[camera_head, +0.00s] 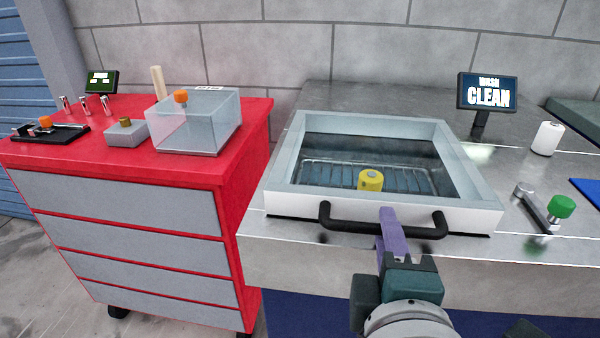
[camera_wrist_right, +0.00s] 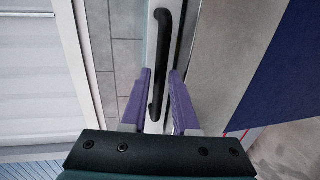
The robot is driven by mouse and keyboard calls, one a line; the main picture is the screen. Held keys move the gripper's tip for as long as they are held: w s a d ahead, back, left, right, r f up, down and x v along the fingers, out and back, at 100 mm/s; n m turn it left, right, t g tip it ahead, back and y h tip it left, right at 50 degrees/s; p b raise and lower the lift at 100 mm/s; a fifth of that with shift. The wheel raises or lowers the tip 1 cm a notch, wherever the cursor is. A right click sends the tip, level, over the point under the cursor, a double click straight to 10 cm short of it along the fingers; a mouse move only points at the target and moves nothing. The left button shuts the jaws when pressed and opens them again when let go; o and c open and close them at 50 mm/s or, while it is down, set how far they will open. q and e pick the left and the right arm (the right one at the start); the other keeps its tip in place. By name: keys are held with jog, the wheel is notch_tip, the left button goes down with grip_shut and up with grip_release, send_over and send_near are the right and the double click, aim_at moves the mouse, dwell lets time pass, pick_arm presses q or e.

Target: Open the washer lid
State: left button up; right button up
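The washer lid (camera_head: 280,205) is a white-rimmed frame with a clear window, lying down over the washer basin. Its black bar handle (camera_head: 345,226) runs along the front edge and also shows in the right wrist view (camera_wrist_right: 162,50). A yellow spool (camera_head: 370,180) is visible inside the basin on a wire rack. My right gripper (camera_head: 388,212) is at the handle's middle. In the right wrist view its purple fingers (camera_wrist_right: 161,72) stand apart, one on each side of the handle, with gaps showing. Contact cannot be told. My left gripper is out of view.
A "WASH CLEAN" screen (camera_head: 487,92) stands behind the basin at right. A white spool (camera_head: 547,138) and a green-knobbed lever (camera_head: 561,206) are on the steel counter. A red cabinet (camera_head: 225,170) with a clear box (camera_head: 215,125) stands at left.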

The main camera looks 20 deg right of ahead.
grip_shut()
dwell(1.4)
